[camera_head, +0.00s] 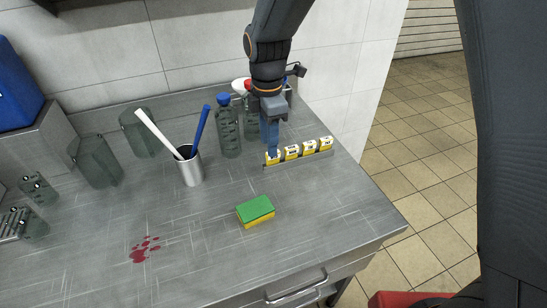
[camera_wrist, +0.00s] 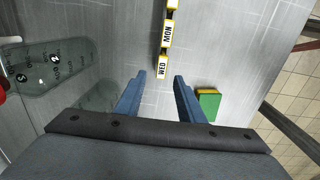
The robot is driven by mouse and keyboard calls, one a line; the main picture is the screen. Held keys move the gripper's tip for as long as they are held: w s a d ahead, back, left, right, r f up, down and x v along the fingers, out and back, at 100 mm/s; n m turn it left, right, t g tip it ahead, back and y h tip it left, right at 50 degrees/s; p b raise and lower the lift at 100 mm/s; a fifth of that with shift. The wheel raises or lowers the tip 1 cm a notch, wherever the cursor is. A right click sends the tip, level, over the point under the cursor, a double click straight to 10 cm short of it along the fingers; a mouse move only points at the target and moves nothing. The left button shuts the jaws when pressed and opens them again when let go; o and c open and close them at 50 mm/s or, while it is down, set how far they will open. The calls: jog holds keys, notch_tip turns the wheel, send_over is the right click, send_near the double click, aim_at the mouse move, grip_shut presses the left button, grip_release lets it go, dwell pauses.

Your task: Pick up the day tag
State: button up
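Several yellow-edged white day tags stand in a row in a low metal holder (camera_head: 300,160) at the counter's back right. In the wrist view the nearest day tag (camera_wrist: 162,66) reads WED, and a tag beyond it (camera_wrist: 168,33) reads MON. A further tag is cut off by the top edge. My gripper (camera_head: 270,148) points down at the left end of the row. In the wrist view my gripper (camera_wrist: 160,77) is open, its two blue fingers apart, with the WED tag between and just beyond the tips. No contact shows.
Bottles (camera_head: 229,133) stand close left of my gripper. A metal cup (camera_head: 190,167) holds a white and a blue stick. A green and yellow sponge (camera_head: 255,211) lies in front of the row. A red stain (camera_head: 144,250) marks the counter (camera_head: 200,265); its front middle is mostly clear.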

aim_at(273, 161)
jog(key=f, duration=0.1)
jog(key=f+p, duration=0.1)
jog(key=f, duration=0.2)
jog(key=shift+d+p, duration=0.35)
jog(key=shift+w+f, duration=0.1)
jog(key=shift+f, duration=0.5)
jog(key=shift+c, duration=0.4)
grip_shut()
